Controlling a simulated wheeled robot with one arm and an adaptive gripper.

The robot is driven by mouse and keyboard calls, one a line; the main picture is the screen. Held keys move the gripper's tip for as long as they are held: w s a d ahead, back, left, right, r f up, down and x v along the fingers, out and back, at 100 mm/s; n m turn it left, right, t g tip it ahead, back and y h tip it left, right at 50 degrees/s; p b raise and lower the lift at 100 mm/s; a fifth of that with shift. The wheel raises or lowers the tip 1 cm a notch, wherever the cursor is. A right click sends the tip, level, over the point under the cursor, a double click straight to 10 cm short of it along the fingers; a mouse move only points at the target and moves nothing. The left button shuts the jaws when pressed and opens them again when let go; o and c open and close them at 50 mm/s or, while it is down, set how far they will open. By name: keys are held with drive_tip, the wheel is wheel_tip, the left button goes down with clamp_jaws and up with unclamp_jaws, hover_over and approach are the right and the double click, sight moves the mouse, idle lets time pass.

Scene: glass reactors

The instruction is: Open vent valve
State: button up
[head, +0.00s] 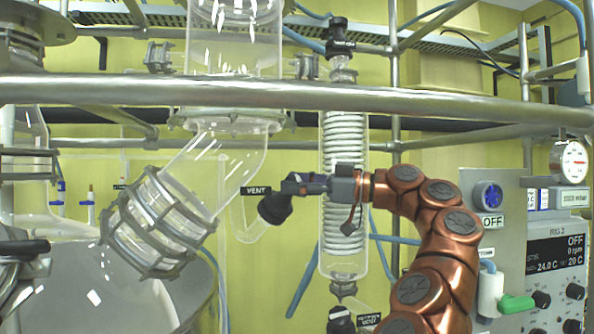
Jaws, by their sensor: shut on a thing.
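The vent valve (274,208) is a black knob on a slanted glass side arm below the large glass elbow, left of the coiled condenser. A black "VENT" label (255,191) sits just above and left of it. My gripper (291,184) reaches in from the right at the end of my copper-coloured arm and is shut on the vent valve at the knob's upper side. The fingertips are small in this view and partly cover the top of the knob. Whether the valve is open or closed cannot be told.
A thick metal rail (300,92) crosses in front, above my gripper. The coiled glass condenser (343,240) stands behind my wrist. A glass elbow with a metal clamp (150,225) is at left.

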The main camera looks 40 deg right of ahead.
drive_tip(key=shift+r+n+g+y+p, duration=0.1)
drive_tip(key=shift+n+g+y+p, duration=0.35)
drive_tip(key=shift+n+p, duration=0.5)
drive_tip(key=o, duration=1.2)
drive_tip(key=shift+c, duration=0.2)
drive_tip(key=shift+f+m+t+b, duration=0.3)
drive_tip(key=shift+m+b, duration=0.25)
drive_tip(key=shift+b, duration=0.45)
drive_tip(key=m+t+h+b, duration=0.1)
drive_tip(key=b, duration=0.1)
drive_tip(key=shift+m+b, duration=0.3)
drive_tip(key=shift+b, duration=0.1)
drive_tip(key=shift+m+t+h+b, duration=0.35)
drive_tip(key=shift+m+h+b, duration=0.25)
drive_tip(key=shift+b, duration=0.3)
drive_tip(key=m+h+b, duration=0.1)
drive_tip(key=m+b, duration=0.1)
drive_tip(key=shift+r+t+b, duration=0.1)
drive_tip(key=shift+t+b, duration=0.25)
drive_tip(key=shift+t, duration=0.05)
drive_tip(key=shift+h, duration=0.45)
